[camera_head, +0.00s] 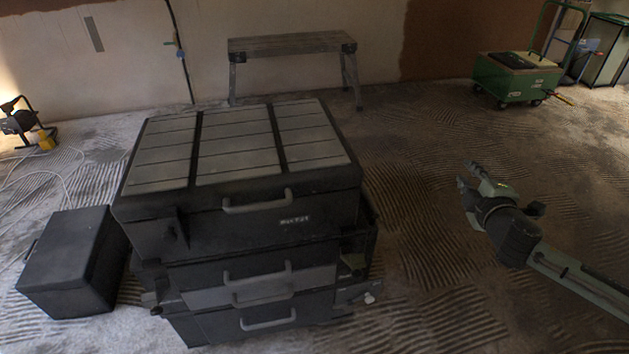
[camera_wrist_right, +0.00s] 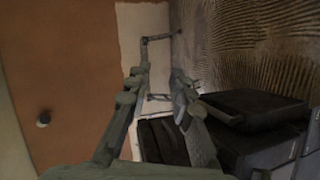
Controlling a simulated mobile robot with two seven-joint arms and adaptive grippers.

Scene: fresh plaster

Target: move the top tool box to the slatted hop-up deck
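The top tool box (camera_head: 245,205) is black, with grey ribbed panels on its lid and a grey handle on its front. It sits on a stack of other dark tool boxes (camera_head: 255,270) in the middle of the head view. The hop-up deck (camera_head: 290,43) stands on splayed legs against the back wall, behind the stack. My right gripper (camera_head: 470,178) is open and empty, to the right of the stack and apart from it. Its two fingers (camera_wrist_right: 158,88) show spread in the right wrist view, with dark boxes (camera_wrist_right: 255,110) beyond at lower right. My left gripper is not in view.
A separate black box (camera_head: 75,262) stands on the floor left of the stack. A green wheeled cart (camera_head: 517,77) is at the back right. A work lamp (camera_head: 22,122) and pale cable lie at the left. The ridged floor right of the stack is clear.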

